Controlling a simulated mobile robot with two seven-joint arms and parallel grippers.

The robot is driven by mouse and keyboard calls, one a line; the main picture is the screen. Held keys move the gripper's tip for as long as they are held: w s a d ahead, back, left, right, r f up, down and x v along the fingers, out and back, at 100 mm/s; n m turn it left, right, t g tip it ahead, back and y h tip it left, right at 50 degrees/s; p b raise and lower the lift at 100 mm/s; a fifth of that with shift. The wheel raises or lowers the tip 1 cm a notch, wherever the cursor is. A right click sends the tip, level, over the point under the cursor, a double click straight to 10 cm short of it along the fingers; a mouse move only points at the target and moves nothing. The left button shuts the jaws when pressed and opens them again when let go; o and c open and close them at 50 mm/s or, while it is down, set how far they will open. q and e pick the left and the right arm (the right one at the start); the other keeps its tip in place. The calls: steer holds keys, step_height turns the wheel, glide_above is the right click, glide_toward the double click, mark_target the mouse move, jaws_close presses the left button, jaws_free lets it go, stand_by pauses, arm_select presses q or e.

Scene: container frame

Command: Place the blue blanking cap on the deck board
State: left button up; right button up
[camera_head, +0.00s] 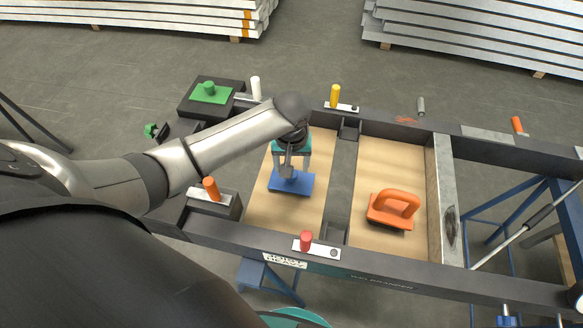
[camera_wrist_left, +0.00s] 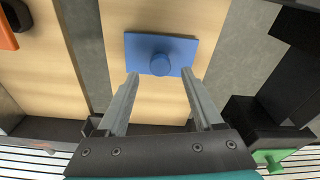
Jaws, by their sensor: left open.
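The blue blanking cap (camera_head: 291,182) is a flat blue plate with a round knob. It appears to lie flat on the left wooden deck board (camera_head: 257,209). In the left wrist view the cap (camera_wrist_left: 185,50) shows whole, with pale board around it (camera_wrist_left: 214,20). My left gripper (camera_head: 291,169) is above the cap, pointing down. Its fingers are open (camera_wrist_left: 160,74), one on each side of the knob in that view; I cannot tell how high the tips are above the plate. My right gripper is not in view.
An orange handled tool (camera_head: 395,207) sits on the right board (camera_head: 375,160). Dark beams frame the boards. A green cap (camera_head: 211,93) sits on a block at the back left. Orange (camera_head: 211,189), red (camera_head: 306,241), yellow (camera_head: 334,96) and white (camera_head: 256,88) pegs stand around.

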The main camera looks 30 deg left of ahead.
arm_select(q)
step_height(320, 180, up, 7)
steer(key=p, duration=0.1)
steer(key=shift+s+d+p, duration=0.2)
steer(key=shift+s+p, duration=0.2)
stand_by(1.2)
